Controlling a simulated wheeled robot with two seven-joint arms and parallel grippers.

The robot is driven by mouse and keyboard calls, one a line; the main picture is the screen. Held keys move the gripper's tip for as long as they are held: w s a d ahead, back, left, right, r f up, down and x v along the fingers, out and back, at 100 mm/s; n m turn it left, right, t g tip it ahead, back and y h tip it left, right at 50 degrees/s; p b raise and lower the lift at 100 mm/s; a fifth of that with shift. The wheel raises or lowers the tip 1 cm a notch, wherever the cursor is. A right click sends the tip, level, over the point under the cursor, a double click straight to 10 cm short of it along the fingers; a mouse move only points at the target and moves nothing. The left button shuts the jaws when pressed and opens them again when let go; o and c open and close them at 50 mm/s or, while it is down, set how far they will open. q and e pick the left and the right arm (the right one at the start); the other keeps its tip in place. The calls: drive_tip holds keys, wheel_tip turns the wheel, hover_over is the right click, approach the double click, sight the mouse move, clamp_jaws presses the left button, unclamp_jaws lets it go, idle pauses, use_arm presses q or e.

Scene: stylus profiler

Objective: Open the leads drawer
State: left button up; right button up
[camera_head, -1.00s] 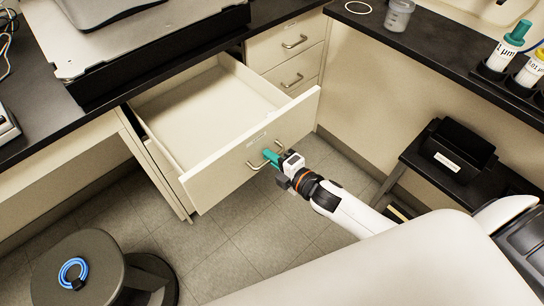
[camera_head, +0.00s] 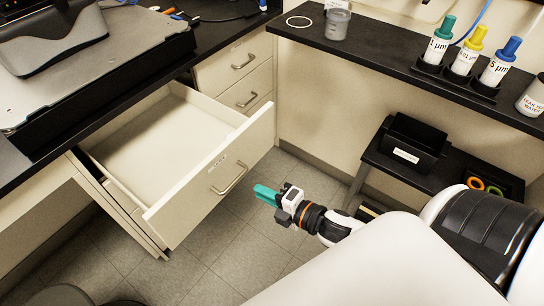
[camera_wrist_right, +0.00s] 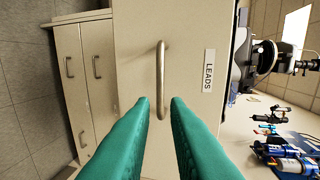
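The leads drawer (camera_head: 198,187) stands pulled out from the bench, its pale interior visible and bare in the head view. Its front carries a metal bow handle (camera_head: 229,180). In the right wrist view the LEADS label (camera_wrist_right: 208,70) and the handle (camera_wrist_right: 161,80) show straight ahead. My right gripper (camera_head: 259,194), with teal fingers, is in front of the drawer, just right of the handle and apart from it. In the wrist view its fingertips (camera_wrist_right: 159,103) are parted with nothing between them. My left gripper is out of view.
Two closed drawers (camera_head: 246,80) are behind the open one. A bench (camera_head: 400,65) with a bottle rack (camera_head: 456,84) runs along the right. A low dark shelf with a black bin (camera_head: 411,143) stands below it. Open floor (camera_head: 225,262) lies before the drawer.

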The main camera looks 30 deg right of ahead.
drive_tip(key=shift+v, duration=1.15)
drive_tip(key=shift+f, duration=0.1)
drive_tip(key=s+d+f+m+g+h, duration=0.2)
drive_tip(key=f+m, duration=0.1)
drive_tip(key=f, duration=0.6)
drive_tip(key=s+d+f+m+g+h, duration=0.15)
drive_tip(key=f+m, duration=0.25)
drive_tip(key=f, duration=0.4)
drive_tip(key=s+d+f+m+g+h, duration=0.2)
drive_tip(key=s+d+f+m, duration=0.1)
drive_tip(key=f, duration=0.6)
drive_tip(key=s+a+f+m+g, duration=0.2)
drive_tip(key=s+f+m+g, duration=0.2)
drive_tip(key=s+f, duration=0.5)
drive_tip(key=s+a+f+m+g, duration=0.3)
drive_tip(key=s+f, duration=0.6)
drive_tip(key=s, duration=0.5)
drive_tip(key=m+g, duration=0.1)
drive_tip(key=m, duration=0.1)
drive_tip(key=shift+a+m+p, duration=0.3)
drive_tip(key=shift+f, duration=0.1)
